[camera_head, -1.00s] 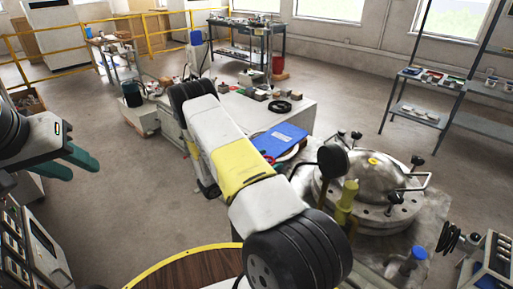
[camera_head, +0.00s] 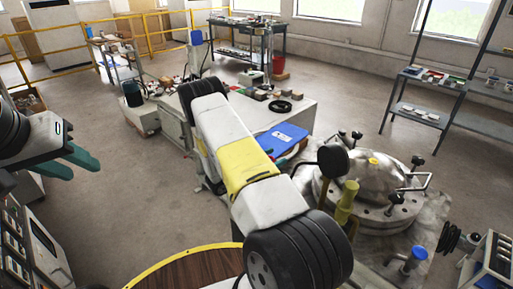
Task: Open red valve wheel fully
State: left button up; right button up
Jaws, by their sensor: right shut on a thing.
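I cannot clearly make out the red valve wheel; my right arm (camera_head: 245,165) crosses the middle of the view and hides what lies behind it. A small patch of red shows beside a blue box (camera_head: 282,138), just right of that arm, but I cannot tell what it belongs to. My right gripper is hidden behind its own arm. My left gripper (camera_head: 80,167), with teal fingers, hangs at the left edge over bare floor. Its fingers are apart and nothing shows between them.
A domed metal vessel (camera_head: 378,178) with black knobs and a yellow cap stands at the right. A grey-white bench (camera_head: 262,112) holds small parts and a black ring (camera_head: 280,107). Control panels stand at both lower corners. Shelves (camera_head: 430,80) stand back right. Floor is open at the left centre.

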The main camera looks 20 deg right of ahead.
jog(key=shift+w+n+t, duration=0.1)
jog(key=shift+n+t, duration=0.2)
jog(key=shift+t, duration=0.2)
jog(key=n+t+y, duration=0.1)
jog(key=t, duration=0.1)
jog(key=n+t+y, duration=0.1)
jog(key=n+t, duration=0.1)
jog(key=w+n+t+y, duration=0.1)
jog(key=t, duration=0.1)
jog(key=shift+a, duration=0.3)
jog(key=n+t+y, duration=0.3)
jog(key=w+a+n+t+y, duration=0.1)
jog(key=n+y, duration=0.1)
jog(key=shift+f+t, duration=0.1)
jog(key=shift+t, duration=0.3)
jog(key=n+t+y, duration=0.1)
jog(key=n+y, duration=0.1)
jog(key=y, duration=0.1)
jog(key=a+n+t+y, duration=0.1)
jog(key=n+y, duration=0.1)
jog(key=y, duration=0.1)
jog(key=shift+w+a+t+y, duration=0.2)
jog(key=shift+t+y, duration=0.1)
jog(key=shift+y, duration=0.1)
jog(key=shift+a+n+y, duration=0.2)
jog(key=shift+n+y, duration=0.7)
jog(key=shift+y, duration=0.35)
jog(key=shift+a+n+y, duration=0.2)
jog(key=shift+n+y, duration=0.7)
jog(key=shift+y, duration=0.35)
